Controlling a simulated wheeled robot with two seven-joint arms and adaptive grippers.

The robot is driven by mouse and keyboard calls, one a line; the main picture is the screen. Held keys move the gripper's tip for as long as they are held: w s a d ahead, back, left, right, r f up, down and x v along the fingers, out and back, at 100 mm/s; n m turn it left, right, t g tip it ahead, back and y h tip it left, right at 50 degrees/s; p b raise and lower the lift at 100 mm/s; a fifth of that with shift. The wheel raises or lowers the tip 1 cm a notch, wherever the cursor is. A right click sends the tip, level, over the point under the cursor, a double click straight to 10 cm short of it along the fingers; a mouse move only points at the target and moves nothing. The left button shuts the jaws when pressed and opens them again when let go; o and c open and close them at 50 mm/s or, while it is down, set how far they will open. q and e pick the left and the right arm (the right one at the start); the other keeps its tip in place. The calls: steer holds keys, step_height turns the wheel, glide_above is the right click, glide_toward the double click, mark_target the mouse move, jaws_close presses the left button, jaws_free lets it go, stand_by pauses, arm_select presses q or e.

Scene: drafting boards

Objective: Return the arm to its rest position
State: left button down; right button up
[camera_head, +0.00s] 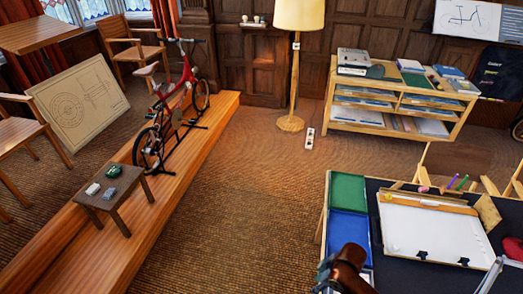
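My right gripper (328,274) is dark and shows at the bottom edge, right of the middle, beside a brown arm part of mine. It is over or near the front left corner of the drafting table, just below the blue tray (349,225). Its fingers are small and partly cut off, so I cannot tell whether they are open or shut. I see nothing clearly held in it. My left gripper is not in view.
The dark-topped drafting table (376,262) holds a white drawing board (430,228) and a green tray (347,189). A shelf unit (400,103) and floor lamp (291,122) stand behind. A bicycle (175,98) and small stool (116,196) are on the left platform.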

steer(key=shift+s+a+r+m+t+h+p, duration=0.1)
steer(key=shift+s+r+m+t+h, duration=0.15)
steer(key=shift+s+m, duration=0.6)
steer(key=shift+s+d+r+m+t+h+p, duration=0.15)
steer(key=shift+s+r+m, duration=0.15)
steer(key=shift+m, duration=1.05)
steer(key=shift+s+a+r+m+t+h+p, duration=0.1)
steer(key=shift+s+a+r+m+t, duration=0.15)
steer(key=shift+s+m, duration=0.6)
steer(key=shift+w+d+m, duration=0.1)
steer(key=shift+w+m, duration=0.2)
steer(key=shift+m, duration=0.05)
